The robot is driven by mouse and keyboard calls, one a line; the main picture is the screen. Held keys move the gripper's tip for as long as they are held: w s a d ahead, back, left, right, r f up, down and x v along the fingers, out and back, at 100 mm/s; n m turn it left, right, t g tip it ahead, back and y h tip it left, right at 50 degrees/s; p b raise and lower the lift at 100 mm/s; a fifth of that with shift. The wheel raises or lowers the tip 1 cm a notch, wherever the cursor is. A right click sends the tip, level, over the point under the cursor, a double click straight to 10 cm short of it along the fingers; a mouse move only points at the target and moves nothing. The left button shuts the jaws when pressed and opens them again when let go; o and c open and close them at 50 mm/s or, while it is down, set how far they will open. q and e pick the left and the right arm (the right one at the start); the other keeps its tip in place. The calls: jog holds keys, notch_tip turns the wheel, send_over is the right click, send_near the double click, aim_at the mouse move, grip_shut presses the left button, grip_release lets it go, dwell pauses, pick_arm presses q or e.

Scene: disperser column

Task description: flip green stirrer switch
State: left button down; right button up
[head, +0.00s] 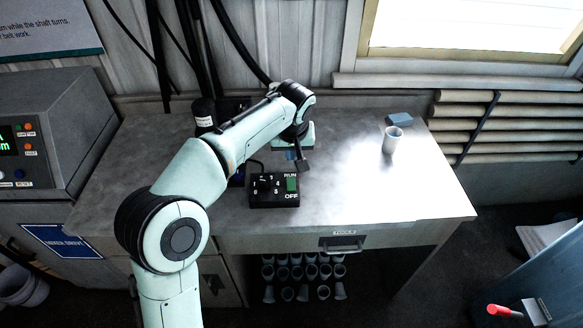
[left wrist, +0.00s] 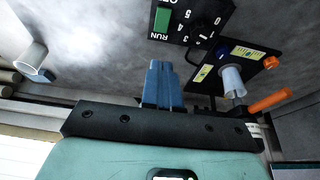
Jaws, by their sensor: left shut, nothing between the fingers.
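The green stirrer switch (head: 292,184) is a green rocker on a black control box (head: 262,202), between the labels RUN and OFF. I cannot tell which way it is tipped. In the left wrist view the switch (left wrist: 162,19) sits at the top, with a numbered dial beside it on the box (left wrist: 214,14). My left gripper (head: 290,155) is above the bench, just behind the box in the head view. Its blue fingers (left wrist: 163,68) are closed together and empty, pointing toward the box, apart from the switch. My right gripper is in neither view.
A white cup (head: 392,140) and a blue block (head: 399,119) stand on the grey bench (head: 350,190) to the right. The stirrer stand (left wrist: 232,80) with an orange handle (left wrist: 270,100) is close beside my left gripper. A grey console (head: 50,130) stands left.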

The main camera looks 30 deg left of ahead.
aim_at(291, 185)
pick_arm(q)
jog(key=x, duration=1.3)
jog(key=shift+s+d+f+b, duration=0.15)
jog(key=shift+f+b, duration=0.15)
jog(key=shift+f, duration=0.2)
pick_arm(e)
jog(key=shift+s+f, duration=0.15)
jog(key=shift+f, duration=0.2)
pick_arm(q)
jog(key=shift+f, duration=0.1)
jog(key=shift+f, duration=0.25)
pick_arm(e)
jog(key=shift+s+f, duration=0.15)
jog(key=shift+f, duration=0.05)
pick_arm(q)
jog(key=shift+s+d+f+b, duration=0.1)
jog(key=shift+s+b, duration=0.1)
jog(key=shift+b, duration=0.1)
jog(key=shift+s+d+b, duration=0.3)
jog(key=shift+s+b, duration=0.1)
jog(key=shift+s, duration=0.15)
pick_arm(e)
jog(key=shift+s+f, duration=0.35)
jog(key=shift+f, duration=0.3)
pick_arm(q)
jog(key=shift+r, duration=0.2)
